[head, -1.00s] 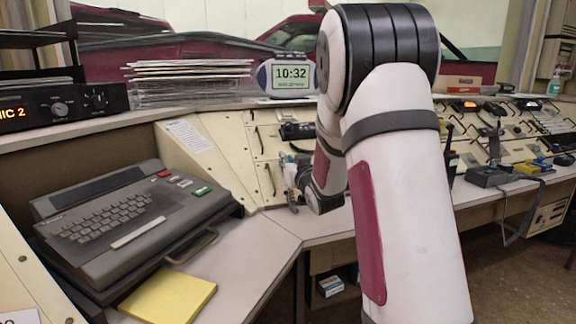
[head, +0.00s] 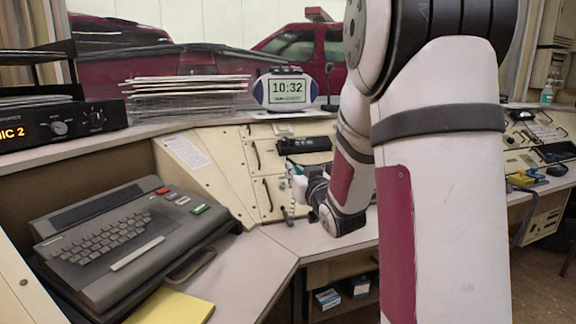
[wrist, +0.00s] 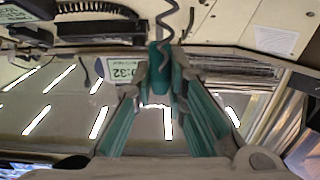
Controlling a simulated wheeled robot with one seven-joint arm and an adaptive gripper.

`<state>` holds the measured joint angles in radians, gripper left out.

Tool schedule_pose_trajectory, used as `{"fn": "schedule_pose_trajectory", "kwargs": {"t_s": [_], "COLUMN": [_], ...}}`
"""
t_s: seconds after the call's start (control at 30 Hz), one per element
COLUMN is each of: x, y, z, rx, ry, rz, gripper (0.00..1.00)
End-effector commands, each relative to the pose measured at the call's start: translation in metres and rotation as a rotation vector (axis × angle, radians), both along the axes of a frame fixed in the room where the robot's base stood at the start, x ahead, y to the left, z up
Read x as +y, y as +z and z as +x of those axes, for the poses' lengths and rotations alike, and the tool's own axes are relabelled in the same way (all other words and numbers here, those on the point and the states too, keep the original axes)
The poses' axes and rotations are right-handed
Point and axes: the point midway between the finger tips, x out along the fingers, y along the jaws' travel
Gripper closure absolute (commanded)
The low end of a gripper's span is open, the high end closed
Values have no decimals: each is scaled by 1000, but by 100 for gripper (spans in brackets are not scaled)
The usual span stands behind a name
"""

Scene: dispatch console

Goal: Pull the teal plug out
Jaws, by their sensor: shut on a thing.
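The teal plug (wrist: 158,66) is between my fingertips in the wrist view, with a dark coiled cord (wrist: 167,28) running up from it across the cream panel. My gripper (wrist: 158,86) is shut on the plug. In the head view my gripper (head: 298,180) is in front of the cream sloped panel (head: 232,170), seen from the side and partly covered by my arm. I cannot tell from these views whether the plug touches a socket; no socket shows clearly at its tip.
A clock reading 10:32 (head: 287,89) stands on the ledge above the panel. A black handset (head: 304,145) is mounted close above my gripper. A grey keyboard unit (head: 130,235) and yellow pad (head: 170,305) are at left. The desktop below my gripper has free room.

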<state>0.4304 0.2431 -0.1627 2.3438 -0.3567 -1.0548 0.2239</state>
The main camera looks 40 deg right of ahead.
Motion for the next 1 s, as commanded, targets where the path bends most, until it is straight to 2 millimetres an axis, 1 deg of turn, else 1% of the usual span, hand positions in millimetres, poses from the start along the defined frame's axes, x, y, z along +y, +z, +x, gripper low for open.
{"fn": "schedule_pose_trajectory", "kwargs": {"t_s": [0.03,0.1,0.2,0.3,0.4,0.6,1.0], "x": [3,7,13,17,19,21,23], "y": [3,4,6,6,7,11,21], "z": [-14,-30,-47,-60,-68,-75,-80], "rx": [0,1,0,1,0,-1,0], "ry": [-3,-3,-3,-1,-1,0,0], "rz": [0,0,0,-1,-1,-1,-1], "gripper": [100,100,100,100,100,100,100]}}
